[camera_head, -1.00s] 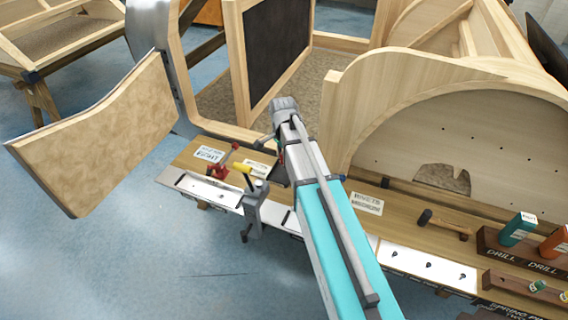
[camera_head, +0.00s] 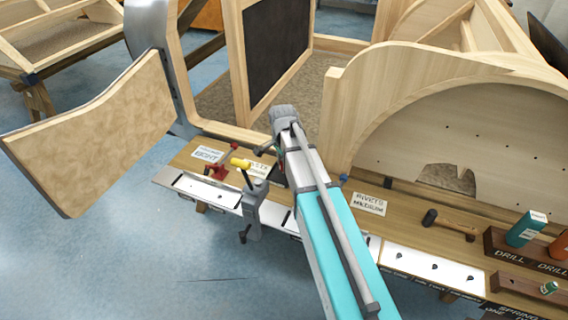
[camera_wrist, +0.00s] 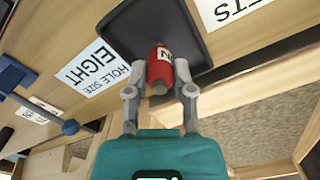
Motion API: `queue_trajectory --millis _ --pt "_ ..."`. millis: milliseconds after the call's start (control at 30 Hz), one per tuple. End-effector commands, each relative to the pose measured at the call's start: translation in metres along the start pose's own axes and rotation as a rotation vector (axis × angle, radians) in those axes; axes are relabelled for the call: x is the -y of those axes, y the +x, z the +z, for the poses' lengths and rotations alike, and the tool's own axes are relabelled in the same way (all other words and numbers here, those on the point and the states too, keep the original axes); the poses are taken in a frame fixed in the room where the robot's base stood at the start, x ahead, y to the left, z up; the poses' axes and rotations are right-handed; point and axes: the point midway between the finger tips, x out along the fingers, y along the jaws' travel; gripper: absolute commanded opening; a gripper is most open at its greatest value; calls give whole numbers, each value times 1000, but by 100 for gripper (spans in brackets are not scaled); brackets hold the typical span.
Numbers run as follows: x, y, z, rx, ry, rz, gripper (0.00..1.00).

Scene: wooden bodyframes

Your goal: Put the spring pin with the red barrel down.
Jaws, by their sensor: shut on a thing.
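The spring pin with the red barrel (camera_wrist: 160,66) is between the fingers of my gripper (camera_wrist: 158,78) in the wrist view. The gripper is shut on it, one grey finger on each side. A pale label shows on the barrel, and its grey end points toward the camera. A dark shallow tray (camera_wrist: 123,24) lies behind and around the pin; I cannot tell whether the pin touches it.
A "HOLE SIZE EIGHT" card (camera_wrist: 92,70) lies beside the tray. On the bench are a yellow-handled clamp (camera_head: 252,195), a red toggle clamp (camera_head: 217,170), a rivets card (camera_head: 366,203), a hammer (camera_head: 450,225) and a drill block (camera_head: 496,246). A wooden frame (camera_head: 400,95) stands behind.

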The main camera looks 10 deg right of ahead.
Motion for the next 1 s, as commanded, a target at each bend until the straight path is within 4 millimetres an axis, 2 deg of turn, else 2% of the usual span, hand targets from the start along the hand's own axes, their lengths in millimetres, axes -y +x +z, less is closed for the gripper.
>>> queue_trajectory --millis 333,367,500,533,1000 --pt "0 4 0 0 0 0 0" --pt "0 3 0 0 0 0 38" --pt "0 2 0 0 0 0 64" --pt "0 2 0 0 0 0 67" --pt "0 0 0 0 0 0 67"
